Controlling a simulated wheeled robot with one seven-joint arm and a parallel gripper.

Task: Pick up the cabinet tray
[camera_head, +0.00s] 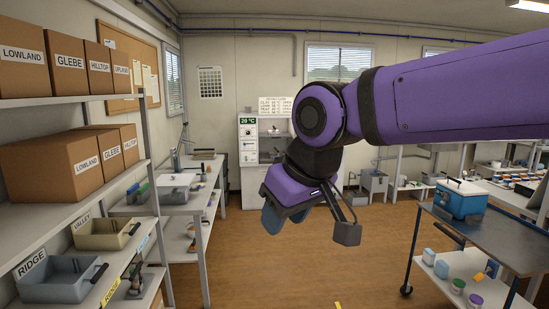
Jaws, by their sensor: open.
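My gripper (310,226) hangs in mid-air near the middle of the view, open and empty, with its fingers pointing down. A pale cabinet (247,158) with a green "20 °C" display stands at the back wall, behind my gripper. My arm hides its right part, and I cannot make out a tray in it. On the left shelf are a beige tray (103,240) by the VALLEY label and a grey tray (60,280) by the RIDGE label, both with dark handles. I cannot tell whether either is the cabinet tray. My gripper is apart from all of these.
Labelled cardboard boxes (62,165) fill the upper left shelves. A bench (205,185) with a pale tray (177,180) stands behind them. A cart (490,235) at the right carries a blue-and-white box (460,203) and several jars below. The wooden floor (290,275) between is clear.

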